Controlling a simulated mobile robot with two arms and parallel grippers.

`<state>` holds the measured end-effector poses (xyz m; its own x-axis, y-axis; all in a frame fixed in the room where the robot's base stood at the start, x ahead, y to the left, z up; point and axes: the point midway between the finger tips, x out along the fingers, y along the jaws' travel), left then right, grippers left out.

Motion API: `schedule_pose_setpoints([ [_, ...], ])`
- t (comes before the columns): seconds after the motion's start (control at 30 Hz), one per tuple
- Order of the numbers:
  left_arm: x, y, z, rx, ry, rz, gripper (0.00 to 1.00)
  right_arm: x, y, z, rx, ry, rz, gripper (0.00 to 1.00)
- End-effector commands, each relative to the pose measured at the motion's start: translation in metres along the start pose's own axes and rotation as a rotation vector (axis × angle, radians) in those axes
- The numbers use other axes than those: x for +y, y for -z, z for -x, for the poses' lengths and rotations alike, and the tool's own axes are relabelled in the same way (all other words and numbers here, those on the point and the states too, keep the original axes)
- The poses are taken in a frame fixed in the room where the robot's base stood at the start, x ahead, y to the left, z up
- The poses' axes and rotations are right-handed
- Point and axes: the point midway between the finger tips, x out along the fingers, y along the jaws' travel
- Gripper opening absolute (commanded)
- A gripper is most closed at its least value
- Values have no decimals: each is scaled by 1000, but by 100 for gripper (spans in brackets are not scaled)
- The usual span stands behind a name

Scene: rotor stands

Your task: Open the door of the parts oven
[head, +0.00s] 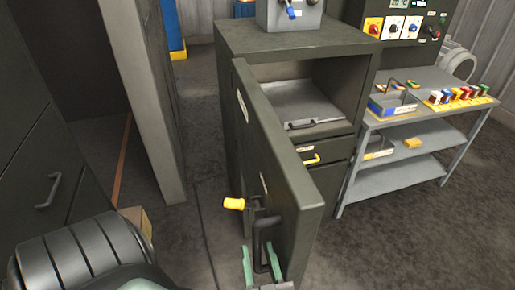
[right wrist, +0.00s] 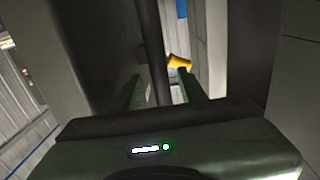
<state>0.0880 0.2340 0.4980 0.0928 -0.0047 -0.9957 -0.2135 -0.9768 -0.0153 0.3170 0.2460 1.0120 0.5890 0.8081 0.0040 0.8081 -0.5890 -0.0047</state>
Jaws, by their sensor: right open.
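The oven door (head: 275,145) is a thick dark grey-green panel, standing swung open from the left front of the oven cabinet (head: 290,40). The cabinet's compartment shows a grey shelf inside. On the door's left face is a black bar handle (head: 262,235) with a yellow-ended lever (head: 233,203) beside it. My right gripper (head: 263,265) is open at the lower part of the handle, with a green finger on each side of it. In the right wrist view the dark handle bar (right wrist: 151,50) runs between the fingers, with the yellow lever end (right wrist: 179,62) beyond. My left gripper is not in view.
A grey cart (head: 400,175) with bins and coloured parts stands right of the cabinet. A grey upright panel (head: 150,100) and a dark cabinet with a handle (head: 48,190) are at left. Bare floor (head: 385,240) lies right of the door.

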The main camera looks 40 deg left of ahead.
Motion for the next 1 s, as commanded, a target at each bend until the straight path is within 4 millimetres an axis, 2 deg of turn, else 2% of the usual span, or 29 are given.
schedule_pose_setpoints([
  [0.2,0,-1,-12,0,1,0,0,0,-2,39,-1,1,0,41],
  [0.4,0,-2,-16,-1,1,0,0,0,0,59,1,0,0,41],
  [1.0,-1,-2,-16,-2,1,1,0,0,1,61,1,0,1,41],
])
